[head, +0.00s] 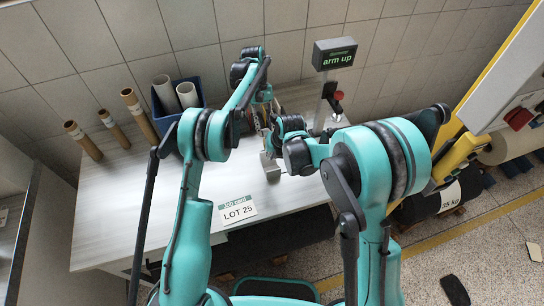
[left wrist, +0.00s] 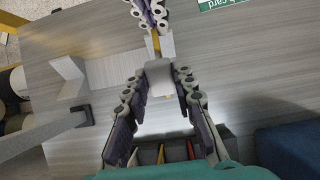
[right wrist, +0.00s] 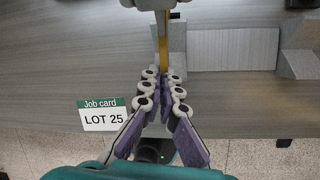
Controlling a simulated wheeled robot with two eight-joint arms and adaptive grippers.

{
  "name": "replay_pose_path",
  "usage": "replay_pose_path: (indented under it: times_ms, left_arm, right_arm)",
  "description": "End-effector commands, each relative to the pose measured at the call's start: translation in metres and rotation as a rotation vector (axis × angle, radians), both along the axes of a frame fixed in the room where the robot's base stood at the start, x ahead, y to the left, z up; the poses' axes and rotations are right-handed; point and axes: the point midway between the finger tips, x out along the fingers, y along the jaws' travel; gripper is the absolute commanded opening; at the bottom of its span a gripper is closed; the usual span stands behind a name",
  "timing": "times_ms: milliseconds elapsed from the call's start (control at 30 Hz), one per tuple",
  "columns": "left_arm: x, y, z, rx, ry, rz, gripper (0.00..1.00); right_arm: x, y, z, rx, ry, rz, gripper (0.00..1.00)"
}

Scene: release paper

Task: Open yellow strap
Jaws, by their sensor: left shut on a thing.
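The yellow strap (right wrist: 164,58) is a narrow band beside the grey fixture, seen upright in the right wrist view. A short part of it shows in the left wrist view (left wrist: 156,42). My left gripper (left wrist: 158,88) is shut on a light grey block (left wrist: 159,74) at the strap's end. My right gripper (right wrist: 163,84) has its fingertips close together around the strap's near end; whether they grip it is unclear. In the head view my arms largely hide the strap and both grippers.
A grey fixture plate (right wrist: 232,49) with an upright end bracket (right wrist: 300,62) lies beside the strap. The job card (head: 237,209) lies near the table's front edge. A blue bin (head: 200,92) and several brown tubes stand back left. An "arm up" sign (head: 335,54) stands behind.

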Motion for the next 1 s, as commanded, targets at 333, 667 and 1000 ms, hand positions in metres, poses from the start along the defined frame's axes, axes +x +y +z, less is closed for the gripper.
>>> replay_pose_path:
  times_ms: [333,667,1000]
  left_arm:
    - [-0.003,-0.001,0.0,0.0,0.01,-0.004,0.47]
    - [0.008,0.003,0.02,0.0,0.006,-0.002,0.47]
    - [0.029,0.011,0.06,0.001,0.002,-0.003,0.47]
  right_arm:
    - [0.006,-0.001,0.002,0.002,-0.014,-0.005,0.0]
    - [0.005,-0.001,0.002,0.001,-0.012,-0.004,0.0]
    - [0.004,-0.001,0.001,0.002,-0.011,-0.003,0.0]
